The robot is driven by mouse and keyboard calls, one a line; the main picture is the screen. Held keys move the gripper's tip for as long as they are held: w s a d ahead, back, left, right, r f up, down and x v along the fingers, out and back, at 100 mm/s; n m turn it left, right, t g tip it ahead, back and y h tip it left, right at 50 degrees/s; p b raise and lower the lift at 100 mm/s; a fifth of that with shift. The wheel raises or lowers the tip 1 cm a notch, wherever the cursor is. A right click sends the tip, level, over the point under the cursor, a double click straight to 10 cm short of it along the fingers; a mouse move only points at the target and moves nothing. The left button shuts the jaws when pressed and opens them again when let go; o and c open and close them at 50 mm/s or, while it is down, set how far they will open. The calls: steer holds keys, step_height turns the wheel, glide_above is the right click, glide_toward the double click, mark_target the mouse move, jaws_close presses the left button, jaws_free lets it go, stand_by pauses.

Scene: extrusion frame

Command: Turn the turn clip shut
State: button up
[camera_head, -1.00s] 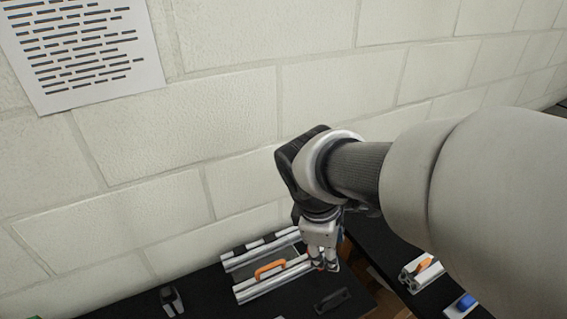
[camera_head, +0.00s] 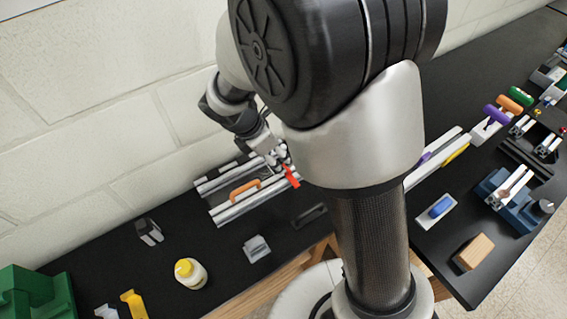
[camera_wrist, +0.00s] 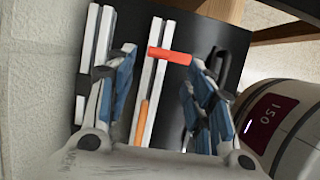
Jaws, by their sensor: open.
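The turn clip appears to be the red bar (camera_head: 291,177) at the right end of the frame's near rail. In the wrist view the red bar (camera_wrist: 170,57) lies crosswise over the double rail and sticks out past it to one side. The extrusion frame (camera_head: 232,212) has pale rails (camera_wrist: 146,85) on a dark panel and an orange handle (camera_head: 245,190). My gripper (camera_head: 279,156) is over the frame's right end, close to the red bar. In the wrist view my open gripper (camera_wrist: 163,82) has its blue-grey fingers apart, with nothing between the pads; contact with the bar cannot be told.
A white wall stands close behind the frame. A dark handle (camera_head: 310,215) and a grey block (camera_head: 256,248) lie in front of it. A yellow-capped bottle (camera_head: 190,272) stands at left. Another table at right carries a wooden block (camera_head: 473,252) and several fixtures.

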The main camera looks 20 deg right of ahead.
mark_target(285, 165)
steer(key=b+x, duration=0.2)
steer(key=x, duration=0.5)
steer(key=shift+w+f, duration=0.1)
steer(key=shift+f, duration=0.15)
steer(key=shift+c, duration=0.3)
steer(key=c, duration=1)
